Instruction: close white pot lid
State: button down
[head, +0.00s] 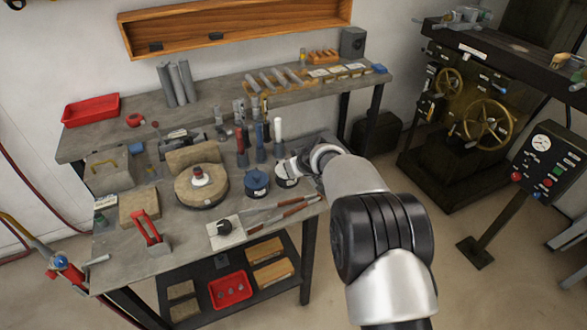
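A small round pot with a white top (285,171) stands on the workbench, just right of a similar blue pot (257,181). Its right side is partly covered by the end of my arm, and I cannot tell how its lid sits. My gripper (299,166) is at bench height at the white pot's right edge. It is small and mostly hidden by my wrist, so I cannot tell whether it touches the pot or whether its fingers are open.
A round stone-like disc (188,192) with a red-and-white knob lies left of the pots. Upright tools with red, blue and white handles (278,128) stand behind them. Long wooden-handled tools (285,214) lie in front. A red clamp-like tool (148,229) stands front left.

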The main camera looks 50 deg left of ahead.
dwell(0.3)
notch_tip(320, 180, up, 5)
jog(key=p, duration=0.1)
jog(key=d+f+b, duration=0.1)
jog(key=d, duration=0.1)
jog(key=s+d+f+b, duration=0.1)
jog(key=d+f+b, duration=0.1)
jog(key=d, duration=0.1)
jog(key=s+d+f+b, duration=0.1)
jog(key=d, duration=0.1)
jog(key=shift+s+d+f, duration=0.2)
jog(key=shift+d+f, duration=0.05)
jog(key=shift+d, duration=0.1)
jog(key=shift+s+d+f+b, duration=0.1)
jog(key=shift+s+d+b, duration=0.05)
jog(key=shift+d+b, duration=0.4)
jog(key=shift+d, duration=0.1)
